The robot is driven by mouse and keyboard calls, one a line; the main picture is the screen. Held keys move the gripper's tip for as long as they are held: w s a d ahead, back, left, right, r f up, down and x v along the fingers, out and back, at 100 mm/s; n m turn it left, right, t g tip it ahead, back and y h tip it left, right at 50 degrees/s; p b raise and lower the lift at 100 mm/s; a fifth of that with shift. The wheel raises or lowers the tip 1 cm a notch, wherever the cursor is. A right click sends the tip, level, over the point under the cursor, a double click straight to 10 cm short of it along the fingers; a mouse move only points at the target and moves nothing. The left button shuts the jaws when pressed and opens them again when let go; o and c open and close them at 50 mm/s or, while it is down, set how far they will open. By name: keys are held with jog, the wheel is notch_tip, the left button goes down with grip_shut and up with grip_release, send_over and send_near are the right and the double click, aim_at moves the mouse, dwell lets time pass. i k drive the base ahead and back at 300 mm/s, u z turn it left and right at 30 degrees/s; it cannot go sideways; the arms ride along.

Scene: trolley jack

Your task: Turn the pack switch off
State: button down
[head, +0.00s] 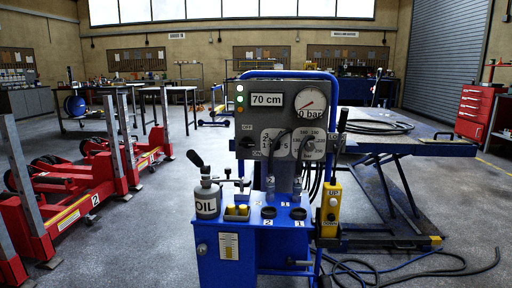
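The blue power pack (225,247) stands in front of me with a grey control panel (275,122) on top. The dark pack switch (247,143) is at the panel's lower left, below an OFF label (247,127). The way its knob points is too small to tell. Indicator lights (239,99) glow at the panel's upper left, beside a display (267,100) reading 70 cm. A round gauge (307,101) is at the upper right. My gripper is not in view.
An OIL can (207,200) stands on the pack's left side. A yellow pendant (331,203) hangs at its right. Red jacks (70,205) line the left floor. A lift table (400,147) stands behind right. Cables (420,272) lie on the front right floor.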

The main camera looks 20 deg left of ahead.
aim_at(247, 142)
jog(key=u, duration=0.05)
jog(key=k, duration=0.3)
jog(key=u, duration=0.55)
jog(key=i, duration=1)
jog(key=u, duration=0.55)
